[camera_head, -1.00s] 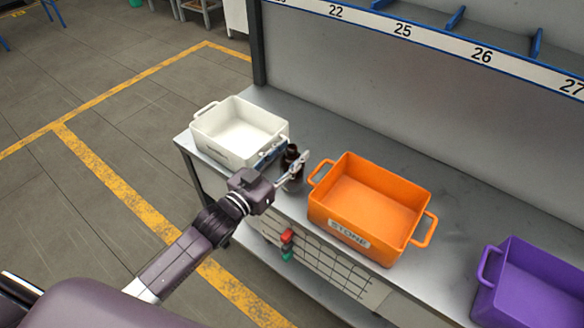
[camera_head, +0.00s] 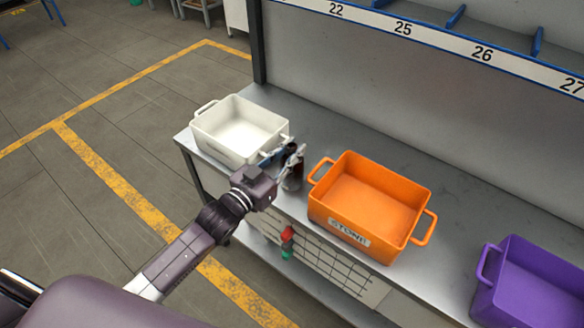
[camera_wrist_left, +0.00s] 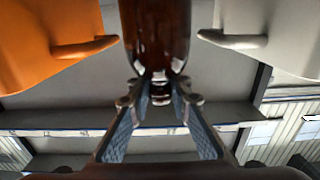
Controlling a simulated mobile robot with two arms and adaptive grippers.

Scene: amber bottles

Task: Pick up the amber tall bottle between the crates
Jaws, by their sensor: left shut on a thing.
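The amber tall bottle (camera_head: 293,179) stands upright on the grey workbench between the white crate (camera_head: 238,130) and the orange crate (camera_head: 369,207). My left gripper (camera_head: 285,155) reaches in from the front and is shut on the bottle near its top. In the left wrist view the brown glass bottle (camera_wrist_left: 157,35) appears upside down, with its narrow neck between the two fingertips (camera_wrist_left: 158,98). The gripper partly hides the bottle's upper part in the head view. Whether its base touches the bench I cannot tell. My right gripper is not in view.
The white crate is close on the bottle's left and the orange crate's handle close on its right. A purple crate (camera_head: 535,288) stands farther right. A numbered shelf (camera_head: 440,45) runs above the back panel. The bench (camera_head: 345,137) is bare behind the crates.

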